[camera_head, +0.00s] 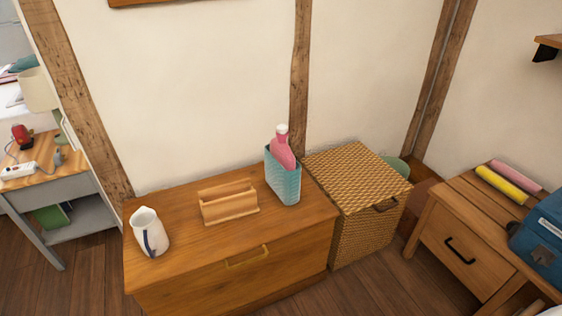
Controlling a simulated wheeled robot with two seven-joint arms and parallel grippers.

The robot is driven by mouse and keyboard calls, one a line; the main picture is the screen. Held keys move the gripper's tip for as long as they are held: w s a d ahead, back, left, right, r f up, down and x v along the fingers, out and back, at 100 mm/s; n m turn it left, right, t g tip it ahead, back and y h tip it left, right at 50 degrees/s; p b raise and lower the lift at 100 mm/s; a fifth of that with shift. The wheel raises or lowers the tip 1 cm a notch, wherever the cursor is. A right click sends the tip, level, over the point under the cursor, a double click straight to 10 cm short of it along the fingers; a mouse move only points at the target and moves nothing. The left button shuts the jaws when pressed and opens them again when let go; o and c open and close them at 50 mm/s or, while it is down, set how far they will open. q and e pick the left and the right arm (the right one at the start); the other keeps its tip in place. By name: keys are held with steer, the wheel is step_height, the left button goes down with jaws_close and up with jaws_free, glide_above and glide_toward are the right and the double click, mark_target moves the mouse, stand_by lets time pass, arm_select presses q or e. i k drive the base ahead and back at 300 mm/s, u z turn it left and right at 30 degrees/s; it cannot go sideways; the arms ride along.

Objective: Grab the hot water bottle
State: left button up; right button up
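A pink bottle with a white cap (283,152), which looks like the hot water bottle, stands in a teal holder (284,187). Its lower part is hidden inside the holder; its neck and shoulders show above the rim, leaning slightly. The holder stands near the right end of a wooden chest (191,261) against the wall. Neither of my grippers shows in the head view.
On the chest are a wooden divided holder (228,206) and a white jug (149,232) with a blue mark. A wicker hamper (352,172) stands right of it. A nightstand (452,238) at right bears pink and yellow rolls (502,185) and a blue case (542,240).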

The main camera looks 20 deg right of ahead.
mark_target(280, 150)
steer(key=z, duration=0.8)
steer(key=i, duration=1.45)
steer(key=u, duration=0.45)
